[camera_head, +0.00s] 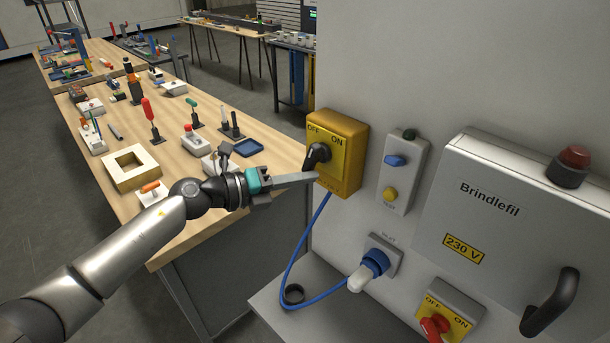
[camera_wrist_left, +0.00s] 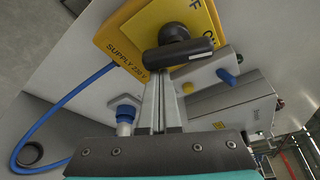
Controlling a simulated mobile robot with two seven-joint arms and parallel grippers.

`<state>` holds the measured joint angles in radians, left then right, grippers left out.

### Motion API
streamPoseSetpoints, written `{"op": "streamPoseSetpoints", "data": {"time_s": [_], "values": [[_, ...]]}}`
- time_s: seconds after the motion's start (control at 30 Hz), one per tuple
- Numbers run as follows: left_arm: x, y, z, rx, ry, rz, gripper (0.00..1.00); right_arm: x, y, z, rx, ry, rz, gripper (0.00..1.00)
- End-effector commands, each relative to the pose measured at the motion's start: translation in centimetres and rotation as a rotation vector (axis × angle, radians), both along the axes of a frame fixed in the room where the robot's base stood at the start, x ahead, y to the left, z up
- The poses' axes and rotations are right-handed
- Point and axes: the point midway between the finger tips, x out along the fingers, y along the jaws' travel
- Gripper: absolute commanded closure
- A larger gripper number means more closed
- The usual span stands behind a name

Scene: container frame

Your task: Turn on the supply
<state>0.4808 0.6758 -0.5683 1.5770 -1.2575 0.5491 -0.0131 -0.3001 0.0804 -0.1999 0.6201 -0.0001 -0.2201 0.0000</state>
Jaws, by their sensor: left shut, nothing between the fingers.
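The yellow supply switch box (camera_head: 350,165) is on the grey wall, marked OFF at upper left and ON at upper right. Its black rotary handle (camera_head: 318,154) slants down and left from its pivot in the head view. In the left wrist view the box (camera_wrist_left: 130,42) reads SUPPLY and the black handle (camera_wrist_left: 178,54) lies across the fingers' far end. My left gripper (camera_head: 316,176) is shut and empty, its fingertips just below the handle. The fingertips also show in the left wrist view (camera_wrist_left: 158,80); whether they touch the handle I cannot tell. My right gripper is not in view.
A control box with blue and yellow buttons (camera_head: 402,172) and the Brindlefil cabinet (camera_head: 520,215) are to the right. A red-handled switch (camera_head: 436,325) and blue inlet plug (camera_head: 376,262) sit below. A blue cable (camera_head: 290,262) hangs under the box. A cluttered wooden workbench (camera_head: 215,240) stands left.

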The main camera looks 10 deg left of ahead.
Motion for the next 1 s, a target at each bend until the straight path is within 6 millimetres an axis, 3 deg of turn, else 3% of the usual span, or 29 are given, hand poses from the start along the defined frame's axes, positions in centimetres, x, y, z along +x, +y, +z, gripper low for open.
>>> {"op": "streamPoseSetpoints", "data": {"time_s": [1.0], "values": [[0.62, 0.71, 0.36, 0.046, -0.045, 0.011, 1.0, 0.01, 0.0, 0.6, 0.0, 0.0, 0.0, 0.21]]}}
